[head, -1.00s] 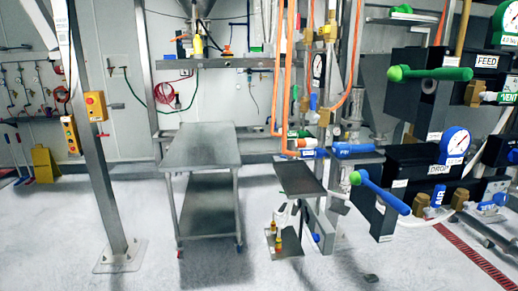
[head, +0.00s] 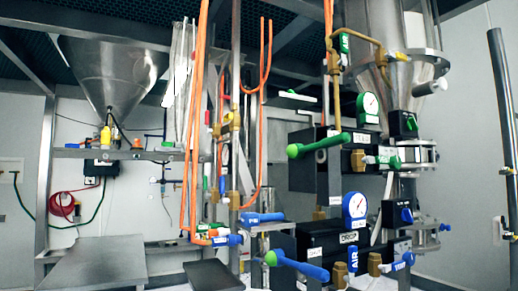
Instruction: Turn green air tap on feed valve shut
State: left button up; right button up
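The feed valve is a black box (head: 345,137) right of the middle in the head view, with a long green lever (head: 325,144) sticking out to the left. On its lower right, beside a brass fitting (head: 358,160), is a small tap with a green and white handle (head: 384,160). It looks to lie roughly level, but its exact setting is too small to tell. A round gauge with a green rim (head: 370,105) sits above. Neither of my grippers is in view.
Below is the drop valve (head: 325,238) with a blue lever (head: 300,264), a blue-rimmed gauge (head: 356,205) and a blue tap (head: 400,262). Orange hoses (head: 195,120) hang left of the valves. A steel table (head: 95,262) stands lower left, and a hopper (head: 115,75) is upper left.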

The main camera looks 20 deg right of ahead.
aim_at(343, 40)
jog(key=z, duration=1.3)
jog(key=k, duration=0.1)
jog(key=z, duration=0.05)
